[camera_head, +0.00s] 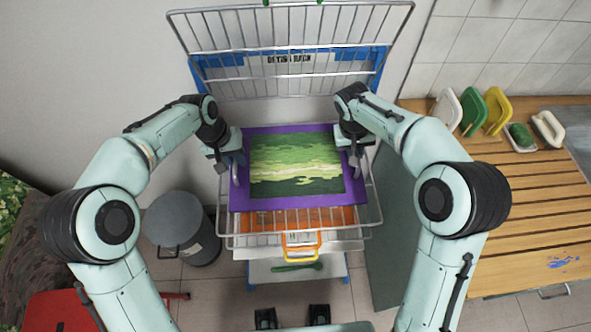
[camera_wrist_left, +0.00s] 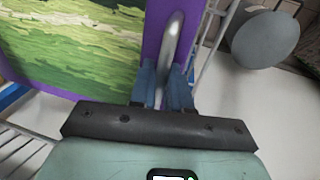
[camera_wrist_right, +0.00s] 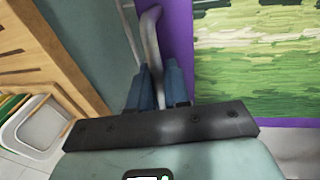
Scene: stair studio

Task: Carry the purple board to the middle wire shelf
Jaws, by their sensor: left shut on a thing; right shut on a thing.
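The purple board (camera_head: 295,203) carries a green landscape painting (camera_head: 296,165) and has a metal handle on each side. In the head view it lies over a wire shelf (camera_head: 370,205) of the rack; whether it touches the wires I cannot tell. My left gripper (camera_head: 232,160) is shut on the board's left handle, which also shows in the left wrist view (camera_wrist_left: 171,50). My right gripper (camera_head: 352,150) is shut on the right handle, seen in the right wrist view (camera_wrist_right: 151,40). The board hides most of the shelf under it.
An upper wire shelf (camera_head: 290,52) stands behind the board. Below are an orange surface (camera_head: 345,217) and a lower shelf with a green tool (camera_head: 297,267). A grey bin (camera_head: 180,225) stands left. A slatted wooden counter (camera_head: 520,200) is at right.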

